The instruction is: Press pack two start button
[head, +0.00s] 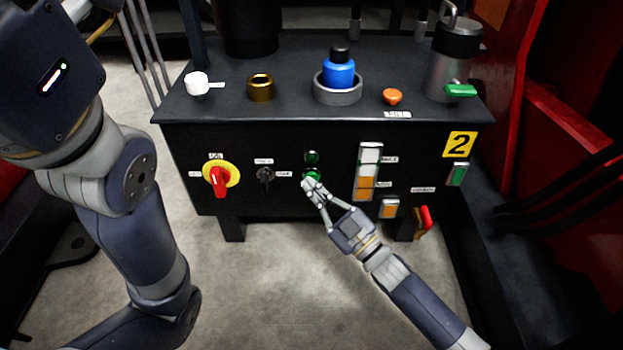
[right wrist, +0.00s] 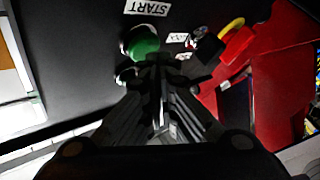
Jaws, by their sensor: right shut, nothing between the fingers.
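The black pack cabinet (head: 330,140) carries a yellow "2" label (head: 460,144) on its front at the right. A green button (head: 311,174) sits mid-front, below a dark green lamp (head: 311,156). My right gripper (head: 308,186) is shut and empty, its fingertips at the lower edge of the green button; I cannot tell whether they touch it. In the right wrist view, the green button (right wrist: 141,42) lies just beyond the fingertips (right wrist: 158,62), next to an upside-down START label (right wrist: 147,8). My left arm is at the left, its gripper out of sight.
A red rotary switch (head: 219,177) on yellow and a black selector (head: 264,174) are left of the button. An indicator stack (head: 368,171) and an orange button (head: 388,208) are to its right. A blue bottle (head: 338,72) and other items stand on top.

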